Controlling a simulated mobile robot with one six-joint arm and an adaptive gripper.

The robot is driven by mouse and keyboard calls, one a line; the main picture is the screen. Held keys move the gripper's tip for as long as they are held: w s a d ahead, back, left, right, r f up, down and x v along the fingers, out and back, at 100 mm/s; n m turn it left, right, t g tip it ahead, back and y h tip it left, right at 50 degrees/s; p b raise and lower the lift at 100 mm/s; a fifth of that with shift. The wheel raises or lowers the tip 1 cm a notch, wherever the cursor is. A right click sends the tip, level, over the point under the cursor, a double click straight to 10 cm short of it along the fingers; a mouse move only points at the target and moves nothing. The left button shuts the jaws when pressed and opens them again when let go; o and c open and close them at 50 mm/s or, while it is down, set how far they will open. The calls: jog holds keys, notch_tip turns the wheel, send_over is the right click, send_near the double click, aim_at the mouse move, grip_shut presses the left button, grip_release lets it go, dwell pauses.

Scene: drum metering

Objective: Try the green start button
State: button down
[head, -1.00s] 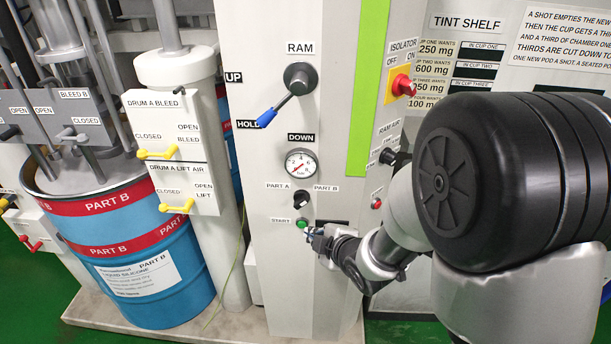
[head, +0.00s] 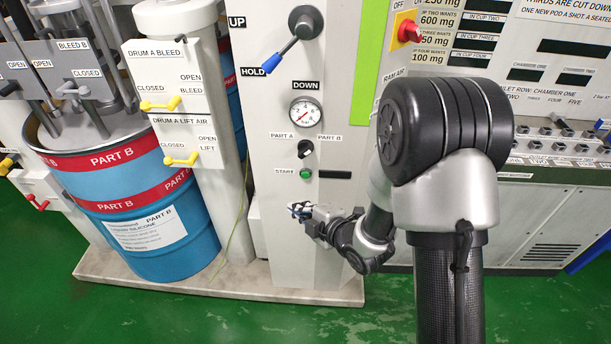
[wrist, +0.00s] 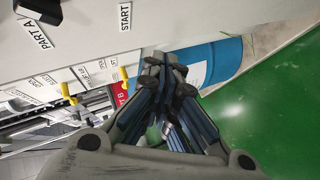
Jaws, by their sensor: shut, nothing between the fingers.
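The green start button (head: 306,174) sits on the white panel, right of its START label (head: 285,171) and below the black Part A / Part B selector (head: 304,149). My gripper (head: 294,208) is below the button in the head view, apart from it, with its fingers pointing left. In the wrist view my gripper (wrist: 168,75) has its fingertips together with nothing between them. The wrist view shows the START label (wrist: 125,15) at the top edge, but the button itself is out of that view.
The ram lever (head: 294,35) and pressure gauge (head: 305,113) are above the button. The red isolator (head: 408,31) is at the upper right. The blue Part B drum (head: 150,222) and yellow-handled valves (head: 160,105) are left. Green floor (head: 200,310) lies open in front.

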aim_at(305, 175)
jog(key=w+p, duration=0.1)
jog(key=w, duration=0.7)
jog(key=shift+d, duration=0.15)
jog(key=shift+w, duration=0.15)
dwell(1.2)
jog(key=shift+w, duration=0.3)
jog(key=shift+w+b, duration=0.4)
jog(key=shift+b, duration=0.05)
dwell(0.5)
jog(key=shift+s, duration=0.1)
jog(key=shift+s+b, duration=0.4)
jog(key=shift+s, duration=0.35)
